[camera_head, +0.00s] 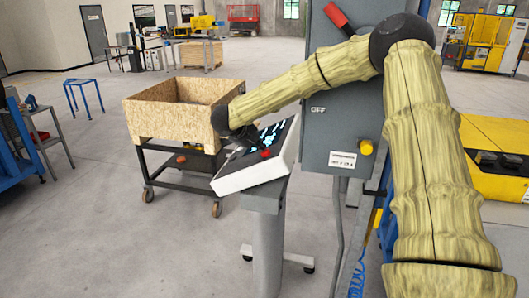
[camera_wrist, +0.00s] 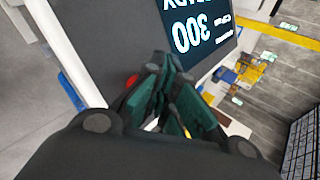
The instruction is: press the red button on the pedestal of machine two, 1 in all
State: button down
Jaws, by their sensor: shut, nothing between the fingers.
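The red button (camera_head: 265,154) is on the sloped control panel (camera_head: 252,179) with a white rim and a lit screen, on top of a grey pedestal (camera_head: 268,240). In the wrist view the red button (camera_wrist: 131,80) shows beside my fingers, partly hidden behind them. My gripper (camera_head: 250,143) is just over the panel, close to the button. In the wrist view my gripper (camera_wrist: 160,66) has its dark green fingers shut with nothing between them. I cannot tell whether the fingertips touch the panel or the button.
A grey electrical cabinet (camera_head: 345,125) with a red lever (camera_head: 336,14) and a yellow knob (camera_head: 366,147) stands right of the panel. A wooden box (camera_head: 165,121) on a wheeled cart is close behind on the left. Open floor lies at the front left.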

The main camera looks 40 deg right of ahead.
jog(key=shift+s+d+f, duration=0.1)
jog(key=shift+s+f, duration=0.1)
jog(key=shift+f, duration=0.2)
dwell(0.8)
jog(key=shift+r, duration=0.1)
jog(key=shift+w+a+r+p, duration=0.25)
jog(key=shift+w+r+p, duration=0.1)
jog(key=shift+r, duration=0.4)
jog(key=shift+w+r, duration=0.2)
jog(key=shift+r, duration=0.15)
jog(key=r, duration=0.1)
jog(key=w+a+r+p, duration=0.1)
jog(key=r+p, duration=0.1)
jog(key=shift+w+a+r, duration=0.3)
jog(key=shift+a, duration=0.05)
jog(key=shift+d, duration=0.1)
dwell(0.7)
